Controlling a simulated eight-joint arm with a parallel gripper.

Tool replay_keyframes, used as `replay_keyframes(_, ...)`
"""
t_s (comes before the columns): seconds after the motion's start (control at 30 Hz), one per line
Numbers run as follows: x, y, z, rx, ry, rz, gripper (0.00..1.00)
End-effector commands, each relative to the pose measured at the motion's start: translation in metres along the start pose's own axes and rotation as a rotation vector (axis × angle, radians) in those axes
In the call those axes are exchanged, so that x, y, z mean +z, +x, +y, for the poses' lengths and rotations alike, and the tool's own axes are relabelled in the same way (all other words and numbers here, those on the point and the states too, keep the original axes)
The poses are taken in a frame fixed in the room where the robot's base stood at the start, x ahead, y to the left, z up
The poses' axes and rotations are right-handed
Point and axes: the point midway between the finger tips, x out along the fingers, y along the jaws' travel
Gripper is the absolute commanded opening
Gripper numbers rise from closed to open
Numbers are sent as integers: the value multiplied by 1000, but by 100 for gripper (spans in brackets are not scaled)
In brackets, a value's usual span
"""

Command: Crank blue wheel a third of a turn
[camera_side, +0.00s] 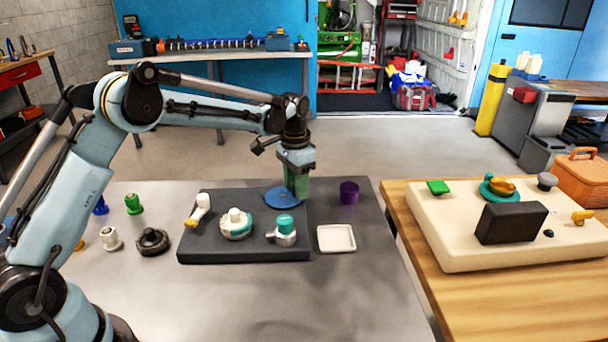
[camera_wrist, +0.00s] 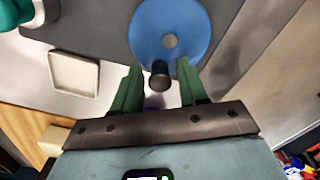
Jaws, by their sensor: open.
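The blue wheel (camera_side: 277,198) lies flat at the back right of a dark board (camera_side: 240,253). It also shows in the wrist view as a blue disc (camera_wrist: 190,38) with a grey hub. A dark crank knob (camera_wrist: 160,76) stands near its rim. My gripper (camera_side: 300,192) points down at the wheel's right edge and hides part of it. In the wrist view its green fingers (camera_wrist: 160,70) are open, one on either side of the knob. A gap shows on both sides of the knob. Whether the fingertips reach down to its full height is unclear.
The board also carries a white lever (camera_side: 203,203), a white-and-teal dial (camera_side: 236,226) and a teal-topped valve (camera_side: 285,226). A purple cup (camera_side: 349,192) and a white tray (camera_side: 320,240) stand to the right. Several loose knobs lie left of the board.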

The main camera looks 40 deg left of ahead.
Motion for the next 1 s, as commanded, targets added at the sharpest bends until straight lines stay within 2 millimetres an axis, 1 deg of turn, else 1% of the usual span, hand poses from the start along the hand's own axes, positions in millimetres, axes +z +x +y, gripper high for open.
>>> replay_keyframes(0.2,0,0,0,0,0,0,43)
replay_keyframes(0.23,0,0,0,0,0,0,41)
replay_keyframes(0.4,0,0,0,0,0,0,15)
replay_keyframes(0.43,0,0,0,0,0,0,10)
replay_keyframes(0.47,0,0,0,0,0,0,8)
replay_keyframes(0.63,-1,0,-3,0,-1,0,8)
replay_keyframes(0.83,-4,0,-13,-1,-2,-1,8)
replay_keyframes(1.0,-4,0,-13,-1,-1,-1,8)
